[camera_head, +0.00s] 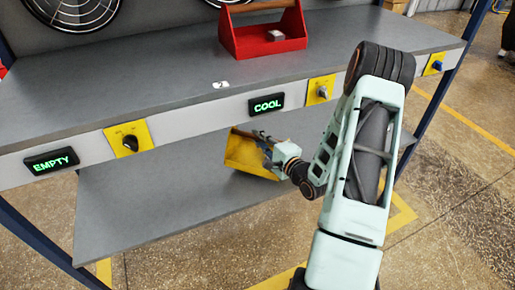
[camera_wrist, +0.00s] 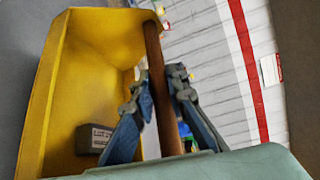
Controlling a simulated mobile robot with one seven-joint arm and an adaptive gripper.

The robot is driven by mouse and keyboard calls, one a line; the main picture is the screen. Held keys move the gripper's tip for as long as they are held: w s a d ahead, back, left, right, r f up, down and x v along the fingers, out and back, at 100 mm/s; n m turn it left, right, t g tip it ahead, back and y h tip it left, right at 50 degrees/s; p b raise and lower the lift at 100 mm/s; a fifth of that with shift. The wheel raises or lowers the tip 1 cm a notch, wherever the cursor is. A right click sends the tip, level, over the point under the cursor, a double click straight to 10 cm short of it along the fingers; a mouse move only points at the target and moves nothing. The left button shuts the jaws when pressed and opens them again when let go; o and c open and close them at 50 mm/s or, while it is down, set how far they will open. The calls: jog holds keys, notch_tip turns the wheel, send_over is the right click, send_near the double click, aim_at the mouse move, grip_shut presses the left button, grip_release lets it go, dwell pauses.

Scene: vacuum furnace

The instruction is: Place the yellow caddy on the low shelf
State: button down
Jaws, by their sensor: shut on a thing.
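The yellow caddy (camera_head: 244,152) is at the low shelf (camera_head: 150,205), under the upper worktop. I cannot tell whether its base touches the shelf. My gripper (camera_head: 268,145) is at the caddy's right side. In the wrist view the yellow caddy (camera_wrist: 95,35) fills the left, with a brown bar handle (camera_wrist: 158,85) across its opening. The fingers of my gripper (camera_wrist: 160,100) are on both sides of this handle, shut on it. A small grey labelled block (camera_wrist: 95,138) lies inside the caddy.
The worktop (camera_head: 150,90) above carries a red caddy (camera_head: 262,38) with a block in it. The panel has knobs and displays reading "EMPTY" (camera_head: 51,160) and "COOL" (camera_head: 266,104). The low shelf is bare left of the yellow caddy. A blue post (camera_head: 440,90) stands at right.

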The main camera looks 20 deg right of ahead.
jog(key=shift+w+a+f, duration=0.1)
jog(key=shift+w+f, duration=0.25)
jog(key=shift+w+f+b, duration=0.1)
jog(key=shift+f+b, duration=0.85)
jog(key=shift+f, duration=0.6)
jog(key=shift+f, duration=0.1)
jog(key=c, duration=2.3)
grip_release()
jog(key=shift+f, duration=0.15)
jog(key=shift+c, duration=0.2)
jog(key=o, duration=0.4)
jog(key=shift+o, duration=0.2)
jog(key=shift+r, duration=0.25)
jog(key=r+p, duration=0.1)
jog(key=p, duration=0.1)
send_over(277, 178)
jog(key=shift+w+d+r, duration=0.1)
jog(key=shift+w+d, duration=0.15)
jog(key=shift+w, duration=0.15)
